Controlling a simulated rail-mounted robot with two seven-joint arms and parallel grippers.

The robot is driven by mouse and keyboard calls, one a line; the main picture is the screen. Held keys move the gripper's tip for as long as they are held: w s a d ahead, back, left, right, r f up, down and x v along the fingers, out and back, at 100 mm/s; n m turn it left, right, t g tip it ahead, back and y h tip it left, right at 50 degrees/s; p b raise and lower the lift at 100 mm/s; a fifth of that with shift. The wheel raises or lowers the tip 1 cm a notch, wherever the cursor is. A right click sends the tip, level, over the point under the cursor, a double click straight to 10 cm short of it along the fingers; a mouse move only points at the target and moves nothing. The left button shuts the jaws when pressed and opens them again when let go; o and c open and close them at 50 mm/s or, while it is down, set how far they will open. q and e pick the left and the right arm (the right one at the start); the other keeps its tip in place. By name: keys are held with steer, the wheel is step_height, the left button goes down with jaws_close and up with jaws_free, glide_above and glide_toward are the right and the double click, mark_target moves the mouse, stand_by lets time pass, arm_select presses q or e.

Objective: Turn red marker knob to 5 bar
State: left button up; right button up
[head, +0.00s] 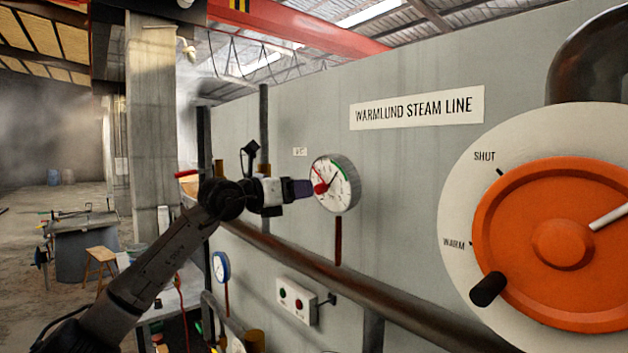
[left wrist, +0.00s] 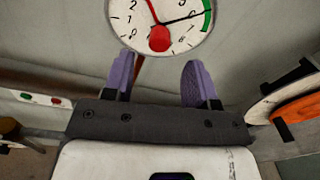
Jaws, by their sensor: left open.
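The white round pressure gauge (head: 345,196) is mounted on the grey panel. Its red marker knob (head: 320,188) sits at the middle of the face. In the left wrist view the gauge (left wrist: 178,42) is cut by the top edge. There, the red knob (left wrist: 159,39) carries a red pointer leaning up and slightly left, and a black needle points right toward a green band. My left gripper (left wrist: 158,66) is open, its two purple fingers apart below the knob in that view, with nothing between them. In the head view the left gripper (head: 299,189) is close to the gauge face. My right gripper is not visible.
A large orange valve wheel (head: 520,215) with a dark handle is on the right. A brown pipe (head: 380,292) runs below the gauge. A box with green and red buttons (head: 297,301) and a blue-rimmed gauge (head: 220,267) sit lower. A stool (head: 100,258) stands far left.

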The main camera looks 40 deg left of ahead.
mark_target(316, 188)
arm_select(q)
steer(key=p+x, duration=0.1)
steer(key=x, duration=0.3)
steer(key=shift+w+r+p, duration=0.1)
steer(key=shift+p, duration=0.3)
steer(key=shift+w, duration=0.3)
steer(key=shift+d, duration=0.1)
steer(key=shift+c, duration=0.2)
steer(key=c, duration=0.9)
